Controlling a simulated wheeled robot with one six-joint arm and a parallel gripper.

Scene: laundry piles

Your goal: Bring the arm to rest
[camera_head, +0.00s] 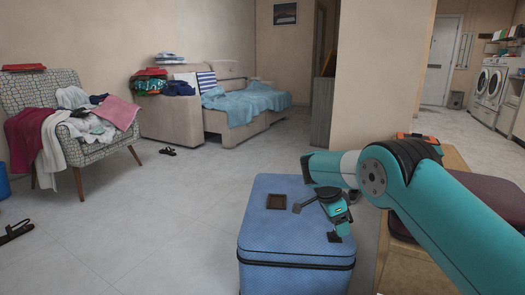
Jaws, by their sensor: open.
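My teal arm reaches in from the lower right and bends down at its wrist. My gripper (318,222) is open, its dark fingers spread apart. It hangs over the right part of a blue textured suitcase or box (262,205), near its top face. I cannot tell whether the fingers touch it. No object shows between the fingers.
A patterned armchair (95,152) piled with clothes stands at the left. A beige sofa (215,120) with a light-blue throw is behind. A wooden box (402,268) sits beside my arm. Sandals (16,231) lie on the floor. The tiled floor at centre left is clear.

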